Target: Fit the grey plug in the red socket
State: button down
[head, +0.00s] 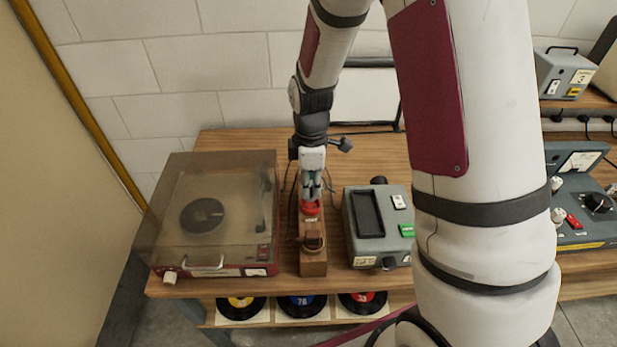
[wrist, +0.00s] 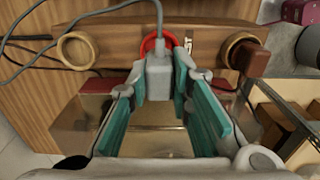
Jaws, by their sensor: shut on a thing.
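The grey plug (wrist: 159,78) is between the teal pads of my gripper (wrist: 160,70), which is shut on it; its cable runs up past the red socket. The red socket (wrist: 148,43) is a red ring in the middle of a wooden block (wrist: 205,38). The plug's front end overlaps the ring in the wrist view; I cannot tell whether it is inside or just before it. In the head view my gripper (head: 312,188) points down onto the red socket (head: 310,208), and the plug is hidden by the fingers.
Brass sockets flank the red one: the left (wrist: 77,50) is empty, the right (wrist: 243,48) holds a brown plug (wrist: 250,60). A lidded record player (head: 210,215) stands close left, a grey device (head: 378,225) close right. Loose cables lie around the block.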

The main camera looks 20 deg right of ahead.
aim_at(311, 195)
jog(key=shift+f+b, duration=0.45)
jog(key=shift+f, duration=1)
jog(key=shift+d+f, duration=0.1)
jog(key=shift+f, duration=0.55)
dwell(0.8)
jog(key=c, duration=1.7)
grip_release()
jog(key=shift+r, duration=0.1)
jog(key=shift+r+p, duration=1.8)
jog(key=shift+r, duration=3.65)
